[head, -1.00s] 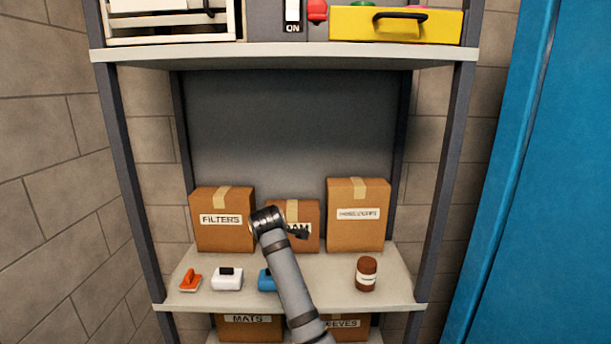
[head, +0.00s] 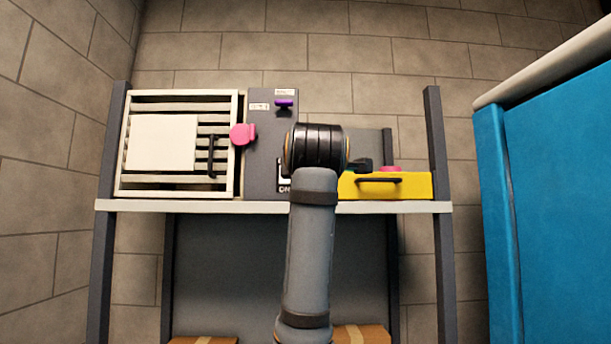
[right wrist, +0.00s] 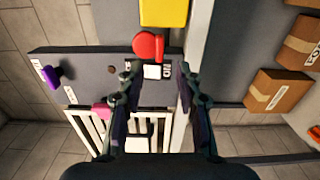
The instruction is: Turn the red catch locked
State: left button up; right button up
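The red catch (right wrist: 148,46) shows in the right wrist view on the edge of the grey panel (right wrist: 85,65), beside the yellow drawer (right wrist: 163,12). In the head view my right arm hides it. My right gripper (right wrist: 158,69) is open and empty, its fingertips apart from the red catch, which lies just beyond them in the picture. The white rocker switch (right wrist: 152,72) shows between the fingertips. In the head view only a dark part of this gripper shows past the wrist. My left gripper is in neither view.
A pink catch (head: 243,134) sits beside the white slatted grille door (head: 160,145) with a black handle. A purple knob (head: 284,103) is high on the panel. The yellow drawer (head: 410,187) stands right of my arm. A blue cabinet (head: 550,190) stands at the right.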

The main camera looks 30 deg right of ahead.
pick_arm(q)
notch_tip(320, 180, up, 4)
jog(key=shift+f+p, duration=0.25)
jog(key=shift+p, duration=1)
pick_arm(e)
jog(key=x, duration=0.6)
jog(key=shift+w, duration=0.15)
jog(key=shift+d, duration=0.15)
grip_shut()
